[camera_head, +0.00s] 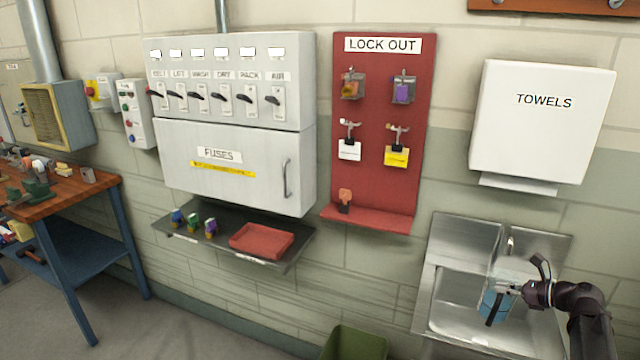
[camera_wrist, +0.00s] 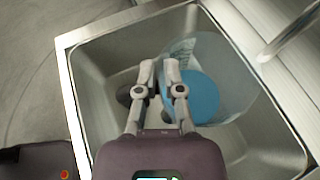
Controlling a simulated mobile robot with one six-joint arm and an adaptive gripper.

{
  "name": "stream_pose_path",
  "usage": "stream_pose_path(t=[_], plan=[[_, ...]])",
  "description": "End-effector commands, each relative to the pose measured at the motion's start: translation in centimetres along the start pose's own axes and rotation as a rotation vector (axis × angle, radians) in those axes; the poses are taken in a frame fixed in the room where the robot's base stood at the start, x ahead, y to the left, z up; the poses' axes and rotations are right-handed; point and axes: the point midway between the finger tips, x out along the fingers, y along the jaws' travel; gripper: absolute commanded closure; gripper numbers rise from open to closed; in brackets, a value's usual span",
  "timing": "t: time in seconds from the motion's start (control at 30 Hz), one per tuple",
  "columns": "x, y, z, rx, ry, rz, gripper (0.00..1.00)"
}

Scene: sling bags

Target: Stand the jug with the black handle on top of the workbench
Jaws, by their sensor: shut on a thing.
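The jug (camera_head: 494,298) is clear with blue liquid or a blue band low in it. It is in or just above the sink basin at the lower right of the head view; whether it touches the bottom I cannot tell. In the wrist view the clear jug (camera_wrist: 235,75) shows a round blue area. My gripper (camera_head: 522,290) is at the jug's right side, shut on it. In the wrist view my gripper (camera_wrist: 162,68) covers the part it grips, so the handle is mostly hidden. The workbench (camera_head: 75,187), with a wooden top and blue legs, stands at far left.
The steel sink (camera_head: 438,285) has a tap (camera_wrist: 295,32) close to the jug. Tools and small parts crowd the visible bench top. A shelf with a red tray (camera_head: 262,240) juts from the wall between. A green bin (camera_head: 355,343) stands on the floor.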

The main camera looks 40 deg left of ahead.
Motion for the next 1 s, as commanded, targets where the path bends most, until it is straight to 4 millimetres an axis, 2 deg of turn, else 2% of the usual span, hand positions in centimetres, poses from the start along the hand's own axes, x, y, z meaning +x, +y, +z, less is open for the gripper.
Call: stream_pose_path(t=[0.5, 0.7, 1.0], plan=[[-2.5, 0.0, 6.2, 0.000, -0.001, 0.000, 1.00], [-2.9, 0.0, 7.2, 0.000, -0.001, 0.000, 1.00], [-2.9, 0.0, 7.1, 0.000, -0.001, 0.000, 1.00]])
